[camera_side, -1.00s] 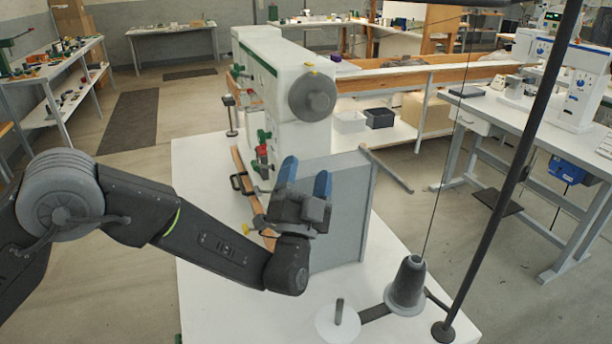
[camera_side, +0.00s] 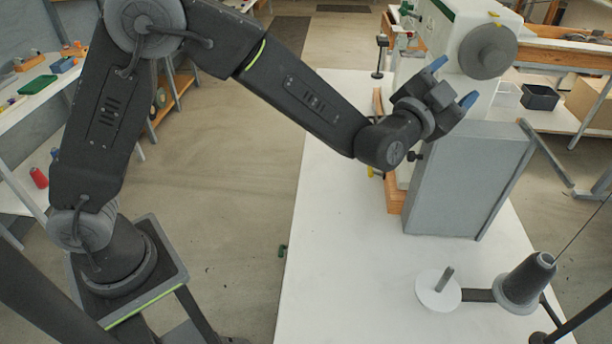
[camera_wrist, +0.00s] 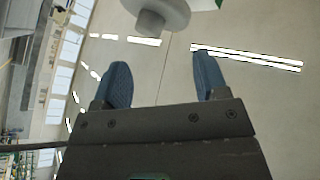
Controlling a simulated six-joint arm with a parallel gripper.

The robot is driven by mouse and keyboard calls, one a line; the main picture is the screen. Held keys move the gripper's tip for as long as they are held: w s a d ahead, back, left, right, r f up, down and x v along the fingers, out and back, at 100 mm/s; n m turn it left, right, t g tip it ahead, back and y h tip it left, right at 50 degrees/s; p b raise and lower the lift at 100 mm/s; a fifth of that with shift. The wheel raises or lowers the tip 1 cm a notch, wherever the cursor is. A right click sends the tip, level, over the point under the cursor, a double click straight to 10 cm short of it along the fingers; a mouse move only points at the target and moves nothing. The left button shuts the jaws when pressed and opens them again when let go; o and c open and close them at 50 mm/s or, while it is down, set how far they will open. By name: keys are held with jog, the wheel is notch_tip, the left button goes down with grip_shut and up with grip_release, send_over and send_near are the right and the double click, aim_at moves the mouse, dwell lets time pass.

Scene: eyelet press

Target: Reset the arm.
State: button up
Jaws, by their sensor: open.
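My gripper (camera_side: 452,83) is open and empty, with its two blue fingertips apart. It is raised beside the white press machine (camera_side: 437,35), above the grey box-shaped housing (camera_side: 465,180) on the table. In the wrist view my gripper (camera_wrist: 163,82) shows both blue fingers spread with nothing between them. The machine's grey round wheel (camera_side: 486,50) lies to the right of the gripper in the side view. A pale round part with a grey knob (camera_wrist: 152,22) shows beyond the fingers in the wrist view.
The white table (camera_side: 345,220) is mostly bare on its left side. A dark cone spool (camera_side: 525,283) and a white disc with a peg (camera_side: 438,290) stand near its front right. A dark bin (camera_side: 540,97) sits on a bench behind.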

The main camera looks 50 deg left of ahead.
jog(key=s+a+r+n+g+h, duration=0.2)
jog(key=s+a+r+g+h, duration=0.1)
jog(key=s+a+g, duration=0.55)
jog(key=s+a+f+n+g+y, duration=0.1)
jog(key=s+a+f+g, duration=0.1)
jog(key=s, duration=0.6)
jog(key=s+a+f+n+g+y, duration=0.1)
jog(key=s+a+f+n+g, duration=0.1)
jog(key=s, duration=0.7)
jog(key=s+a+f+n+g+y, duration=0.1)
jog(key=s+a+f+n+g, duration=0.1)
jog(key=s+a, duration=0.4)
notch_tip(320, 180, down, 2)
jog(key=shift+s+f+g, duration=0.2)
jog(key=shift+s+g, duration=0.55)
jog(key=shift+s, duration=0.5)
